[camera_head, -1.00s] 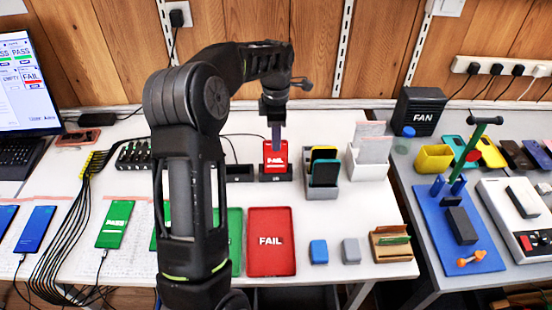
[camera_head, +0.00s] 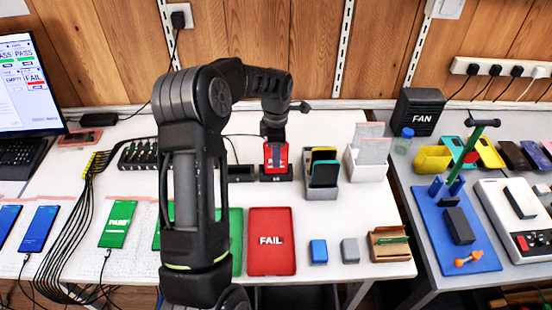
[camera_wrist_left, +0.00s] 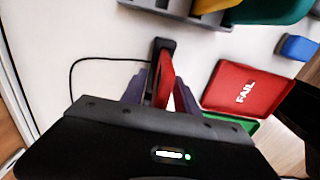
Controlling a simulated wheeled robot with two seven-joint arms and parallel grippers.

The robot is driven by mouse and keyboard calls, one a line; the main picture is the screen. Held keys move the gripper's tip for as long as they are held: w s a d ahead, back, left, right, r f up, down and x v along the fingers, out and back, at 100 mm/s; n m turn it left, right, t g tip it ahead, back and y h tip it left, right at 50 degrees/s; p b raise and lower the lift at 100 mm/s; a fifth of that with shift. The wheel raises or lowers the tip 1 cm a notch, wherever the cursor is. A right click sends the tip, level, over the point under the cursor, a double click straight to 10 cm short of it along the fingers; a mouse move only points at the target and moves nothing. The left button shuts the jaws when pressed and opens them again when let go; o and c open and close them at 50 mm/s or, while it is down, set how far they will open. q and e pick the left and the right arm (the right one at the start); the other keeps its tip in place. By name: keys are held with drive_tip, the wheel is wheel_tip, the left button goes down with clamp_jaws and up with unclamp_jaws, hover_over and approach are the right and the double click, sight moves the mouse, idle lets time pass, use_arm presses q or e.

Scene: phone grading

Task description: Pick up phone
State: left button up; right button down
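A phone with a red screen (camera_head: 269,164) stands upright in a black charging stand (camera_head: 277,177) behind the red FAIL tray (camera_head: 271,241). In the left wrist view, the red phone (camera_wrist_left: 164,80) is seen nearly edge-on, with the stand (camera_wrist_left: 163,45) at its far end. My left gripper (camera_head: 276,157) is down at the phone. Its two fingers (camera_wrist_left: 160,92) are apart, one on each side of the phone, with a gap visible on at least one side. It hides part of the screen in the head view. My right gripper is not in view.
Right of the stand is a grey holder (camera_head: 322,192) with yellow and teal phones. A green tray (camera_head: 236,240) lies partly behind my left arm. Blue (camera_head: 318,251) and grey (camera_head: 350,251) blocks sit at the front. A cable runs near the stand.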

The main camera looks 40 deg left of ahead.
use_arm(q)
drive_tip(key=shift+c, duration=0.3)
clamp_jaws()
idle(0.4)
idle(1.0)
